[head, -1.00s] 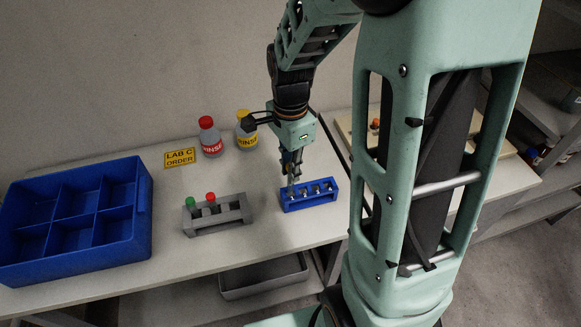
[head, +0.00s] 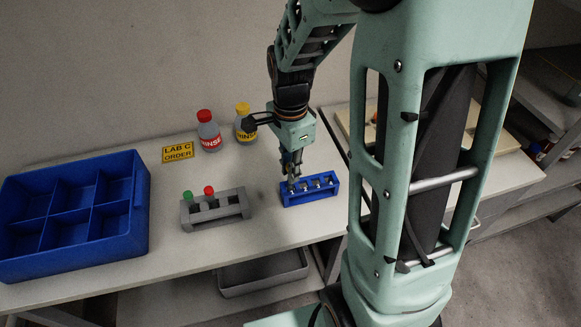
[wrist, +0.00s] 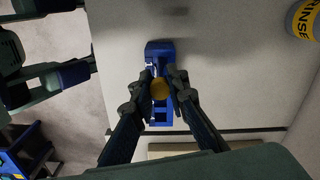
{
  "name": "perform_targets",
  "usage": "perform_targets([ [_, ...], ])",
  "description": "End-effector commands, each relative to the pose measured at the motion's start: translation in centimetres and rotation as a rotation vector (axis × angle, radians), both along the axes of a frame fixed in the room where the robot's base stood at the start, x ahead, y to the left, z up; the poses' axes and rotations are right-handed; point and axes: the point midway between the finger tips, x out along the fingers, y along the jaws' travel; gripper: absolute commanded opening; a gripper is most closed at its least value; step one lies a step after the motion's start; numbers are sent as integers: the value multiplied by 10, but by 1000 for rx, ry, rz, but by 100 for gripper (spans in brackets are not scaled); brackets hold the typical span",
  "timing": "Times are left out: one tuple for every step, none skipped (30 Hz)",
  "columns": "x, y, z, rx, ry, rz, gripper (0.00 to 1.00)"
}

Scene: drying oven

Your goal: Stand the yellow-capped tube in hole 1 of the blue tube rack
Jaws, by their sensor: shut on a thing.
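The blue tube rack (head: 325,198) stands on the bench in the head view, with several holes in a row. It also shows in the wrist view (wrist: 160,46), below my gripper. My gripper (head: 291,174) is over the left end of the rack in the head view. In the wrist view my gripper (wrist: 160,84) is shut on the yellow-capped tube, whose round yellow cap (wrist: 159,90) shows between the fingertips. The tube body is hidden under the cap there, and the fingers mostly cover it in the head view. I cannot tell how deep it sits in a hole.
A grey rack (head: 232,211) with a green-capped tube (head: 188,197) and a red-capped tube (head: 209,191) stands left of the blue rack. Two rinse bottles (head: 208,131) (head: 244,124) and a yellow sign (head: 178,152) are behind. A blue divided bin (head: 105,240) is far left.

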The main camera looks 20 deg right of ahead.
Motion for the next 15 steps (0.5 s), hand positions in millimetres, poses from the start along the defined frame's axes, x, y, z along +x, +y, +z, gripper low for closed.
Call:
perform_targets([
  [0, 0, -3, 0, 0, 0, 4],
  [0, 0, -3, 0, 0, 0, 4],
  [0, 0, -4, 0, 0, 0, 4],
  [0, 0, -5, 0, 1, 0, 4],
  [0, 0, -6, 0, 1, 0, 4],
  [0, 0, -7, 0, 1, 0, 4],
  [0, 0, -8, 0, 1, 0, 4],
  [0, 0, -8, 0, 1, 0, 4],
  [0, 0, -9, 0, 1, 0, 4],
  [0, 0, -10, 0, 1, 0, 4],
  [0, 0, -11, 0, 1, 0, 4],
  [0, 0, -12, 0, 1, 0, 4],
  [0, 0, -13, 0, 1, 0, 4],
  [0, 0, -13, 0, 1, 0, 4],
  [0, 0, -14, 0, 1, 0, 4],
])
